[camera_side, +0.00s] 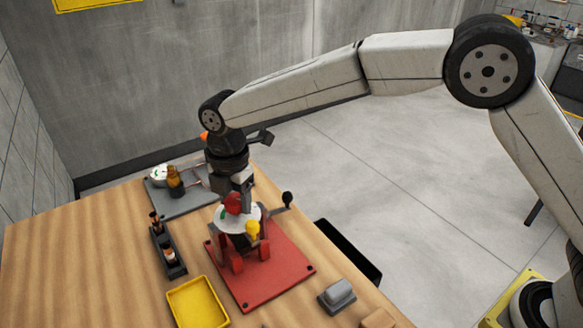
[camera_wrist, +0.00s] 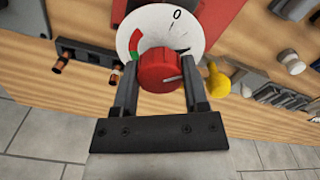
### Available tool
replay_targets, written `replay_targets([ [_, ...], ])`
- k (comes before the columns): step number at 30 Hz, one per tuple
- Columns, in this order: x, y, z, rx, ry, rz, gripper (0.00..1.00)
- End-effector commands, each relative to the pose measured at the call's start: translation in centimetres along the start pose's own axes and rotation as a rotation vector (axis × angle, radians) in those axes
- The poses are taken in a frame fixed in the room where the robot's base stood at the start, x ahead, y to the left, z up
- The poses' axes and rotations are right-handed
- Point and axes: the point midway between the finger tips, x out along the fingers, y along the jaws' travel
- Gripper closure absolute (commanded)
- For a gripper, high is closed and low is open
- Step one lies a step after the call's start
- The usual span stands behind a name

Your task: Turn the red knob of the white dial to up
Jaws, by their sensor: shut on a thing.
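The white dial (camera_wrist: 188,37) shows in the wrist view with a 0 mark and a red and green band along its left edge. In the side view the white dial (camera_side: 253,212) sits on top of a red stand. In the side view my gripper (camera_side: 233,192) comes down from above, and the knob (camera_side: 232,203) is partly hidden.
The stand's red base plate (camera_side: 283,271) lies on the wooden table. A yellow knob (camera_side: 252,229) and a black-ended lever (camera_side: 287,199) stick out close to the dial. A yellow tray (camera_side: 198,303), a black rack (camera_side: 163,247), a grey plate (camera_side: 185,205) and a grey block (camera_side: 337,295) surround it.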

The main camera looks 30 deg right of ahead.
Motion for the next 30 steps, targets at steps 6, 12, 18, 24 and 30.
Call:
replay_targets([
  [6, 0.65, -0.21, 0.17, -0.206, -0.001, -0.014, 1.00],
  [12, 0.65, -0.18, 0.17, -0.396, 0.000, -0.014, 1.00],
  [18, 0.65, -0.15, 0.16, -0.577, 0.001, -0.014, 1.00],
  [24, 0.65, -0.13, 0.14, -0.719, 0.002, -0.014, 1.00],
  [30, 0.65, -0.12, 0.13, -0.804, 0.003, -0.014, 1.00],
])
